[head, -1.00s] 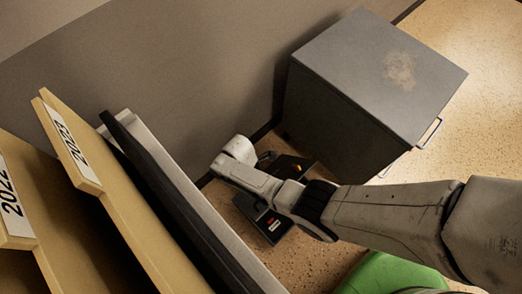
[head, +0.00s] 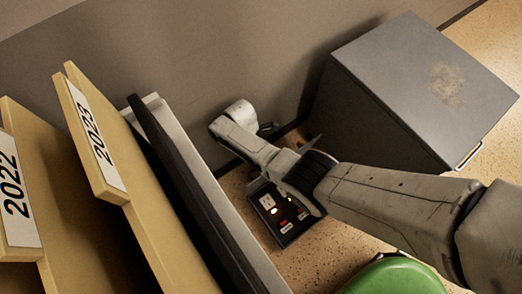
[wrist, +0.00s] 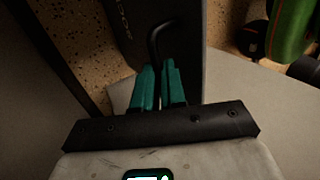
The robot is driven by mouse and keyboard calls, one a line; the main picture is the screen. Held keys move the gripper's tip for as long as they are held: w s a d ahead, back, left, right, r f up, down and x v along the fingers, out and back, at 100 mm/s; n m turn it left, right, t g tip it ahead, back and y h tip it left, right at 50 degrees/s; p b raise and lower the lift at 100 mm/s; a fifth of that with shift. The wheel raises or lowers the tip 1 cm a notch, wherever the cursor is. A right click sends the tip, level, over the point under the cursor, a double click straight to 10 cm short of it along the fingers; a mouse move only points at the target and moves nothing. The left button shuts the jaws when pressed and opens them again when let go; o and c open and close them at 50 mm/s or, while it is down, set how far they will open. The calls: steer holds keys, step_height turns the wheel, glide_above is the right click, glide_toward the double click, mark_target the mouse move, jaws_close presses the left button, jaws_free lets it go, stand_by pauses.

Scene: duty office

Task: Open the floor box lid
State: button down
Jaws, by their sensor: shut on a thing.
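The floor box (head: 292,236) is set in the speckled floor beside the wall, partly behind my arm in the head view. Its inside shows a white socket plate, small lights and red-marked parts. In the wrist view a dark panel with pale lettering, which looks like the lid (wrist: 186,38), stands in front of my gripper (wrist: 159,72). The teal fingers are closed on the black bent lid handle (wrist: 155,42). In the head view my arm hides the fingers and most of the lid, so its exact angle cannot be told.
A grey cabinet (head: 420,85) stands right of the box against the wall. A green-topped seat (head: 395,277) is close in front. Some bare floor (head: 330,245) lies between.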

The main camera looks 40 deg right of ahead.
steer(key=shift+s+f, duration=0.3)
steer(key=shift+f, duration=0.05)
steer(key=c, duration=1.5)
jaws_free()
steer(key=shift+o, duration=1.4)
steer(key=shift+w+r, duration=0.1)
steer(key=shift+w+r, duration=0.1)
steer(key=shift+r, duration=0.05)
steer(key=r+p, duration=0.1)
steer(key=r, duration=0.1)
steer(key=r+p, duration=0.2)
steer(key=shift+s, duration=0.2)
steer(key=s+r+p, duration=0.3)
steer(key=s, duration=0.1)
steer(key=s+r+p, duration=0.3)
steer(key=s, duration=0.2)
steer(key=s+r+p, duration=0.2)
steer(key=s+p, duration=0.1)
steer(key=s, duration=0.1)
steer(key=shift+s+r, duration=0.35)
steer(key=shift+r, duration=0.05)
